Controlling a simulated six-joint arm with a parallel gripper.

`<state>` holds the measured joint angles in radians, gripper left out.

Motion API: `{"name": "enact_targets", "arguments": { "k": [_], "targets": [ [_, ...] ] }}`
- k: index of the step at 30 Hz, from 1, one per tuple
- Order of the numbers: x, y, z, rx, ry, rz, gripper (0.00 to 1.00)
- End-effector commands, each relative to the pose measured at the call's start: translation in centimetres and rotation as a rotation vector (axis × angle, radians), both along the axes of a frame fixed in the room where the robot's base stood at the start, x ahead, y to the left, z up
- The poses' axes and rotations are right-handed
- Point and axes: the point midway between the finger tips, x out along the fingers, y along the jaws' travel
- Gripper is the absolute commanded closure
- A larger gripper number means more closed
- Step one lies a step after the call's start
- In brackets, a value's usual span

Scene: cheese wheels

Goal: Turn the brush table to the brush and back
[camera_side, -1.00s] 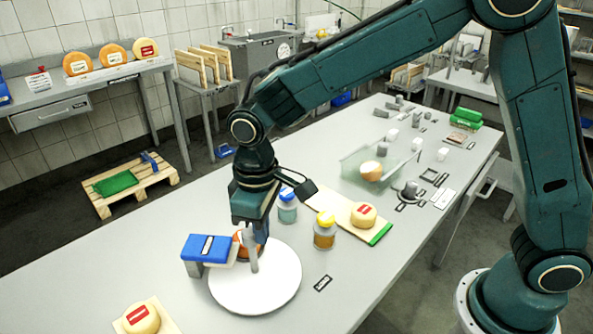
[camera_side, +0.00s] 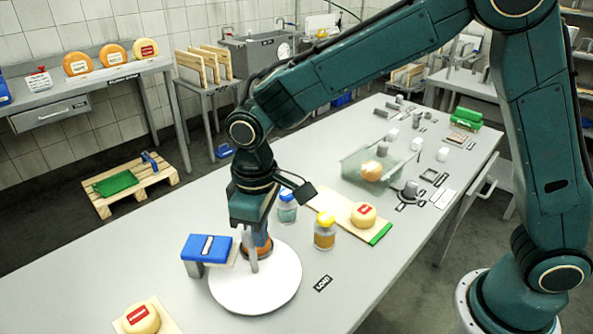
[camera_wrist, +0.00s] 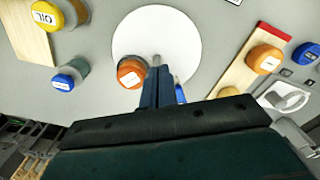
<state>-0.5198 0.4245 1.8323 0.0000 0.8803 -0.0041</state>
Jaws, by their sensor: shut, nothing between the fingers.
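The brush table is a white round disc (camera_side: 270,289) on the long grey table; in the wrist view it shows beyond my fingers (camera_wrist: 185,40). An orange cheese wheel (camera_side: 264,246) stands on it, partly hidden by my gripper in the side view. In the wrist view the cheese wheel (camera_wrist: 130,72) is just left of my fingertips. The brush is a blue block (camera_side: 207,246) on a grey post at the disc's left edge; my fingers mostly hide it in the wrist view. My gripper (camera_side: 254,268) points down over the disc, shut and empty. I cannot tell whether it touches the cheese.
A yellow-capped jar (camera_side: 325,231) and a blue-capped jar (camera_side: 287,207) stand right of the disc. Behind them a cheese lies on a board (camera_side: 340,212). Another labelled cheese (camera_side: 141,319) sits at the front left. The table in front of the disc is clear.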

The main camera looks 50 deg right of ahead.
Motion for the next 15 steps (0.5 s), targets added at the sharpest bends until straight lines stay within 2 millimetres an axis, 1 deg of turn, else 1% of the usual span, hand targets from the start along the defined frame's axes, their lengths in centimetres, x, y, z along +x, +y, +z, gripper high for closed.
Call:
{"name": "enact_targets", "arguments": {
  "k": [11,15],
  "targets": [
    [-0.55,-0.05,0.06,-0.001,0.002,0.000,1.00],
    [-0.56,-0.07,0.47,-0.001,0.002,0.000,1.00]
  ]
}}
